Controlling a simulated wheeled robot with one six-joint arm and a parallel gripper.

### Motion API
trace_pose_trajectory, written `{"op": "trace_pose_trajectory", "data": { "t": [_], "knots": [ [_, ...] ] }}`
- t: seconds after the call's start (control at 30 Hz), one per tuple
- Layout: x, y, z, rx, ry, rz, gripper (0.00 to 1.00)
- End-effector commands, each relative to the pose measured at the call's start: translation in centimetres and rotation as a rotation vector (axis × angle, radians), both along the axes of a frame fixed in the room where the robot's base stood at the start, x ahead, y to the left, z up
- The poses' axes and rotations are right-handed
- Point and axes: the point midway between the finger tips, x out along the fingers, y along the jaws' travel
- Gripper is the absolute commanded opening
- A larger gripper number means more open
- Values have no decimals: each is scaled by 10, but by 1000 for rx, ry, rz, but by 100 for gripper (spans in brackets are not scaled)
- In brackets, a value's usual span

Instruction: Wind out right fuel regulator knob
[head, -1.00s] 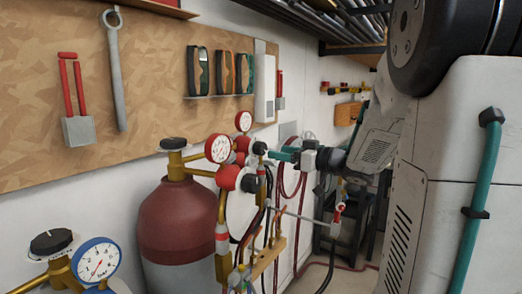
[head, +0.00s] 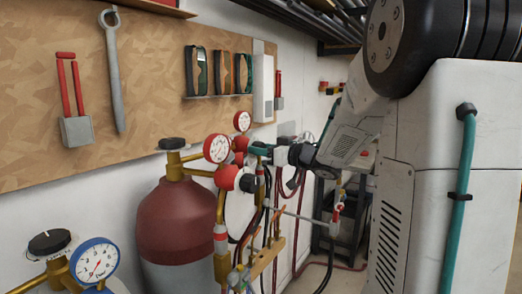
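Two red-bodied regulators with white dial gauges stand by the dark red cylinder (head: 180,225). The nearer regulator (head: 227,177) has a black knob (head: 249,183) facing right, clear of my gripper. The farther regulator (head: 240,144), up and to the right, has its knob mostly hidden behind my gripper's teal fingers. My gripper (head: 260,150) comes in from the right, its fingertips at that farther knob. Whether the fingers are closed on the knob or only around it is too small to tell.
A blue-rimmed gauge (head: 96,262) and a black knob (head: 49,242) are at the lower left. Hoses and a brass manifold (head: 266,258) hang below the regulators. A tool board (head: 150,65) lines the wall behind.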

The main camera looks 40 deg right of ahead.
Motion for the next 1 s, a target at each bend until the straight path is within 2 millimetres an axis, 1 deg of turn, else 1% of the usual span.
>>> {"op": "trace_pose_trajectory", "data": {
  "t": [0.27, 0.47, 0.67, 1.0],
  "knots": [
    [0, 0, 0, -13, -5, 0, 15],
    [0, 0, 0, -83, -30, 0, 15],
    [0, 0, 0, -220, -80, 0, 15],
    [0, 0, 0, -522, -189, 0, 15]
  ]
}}
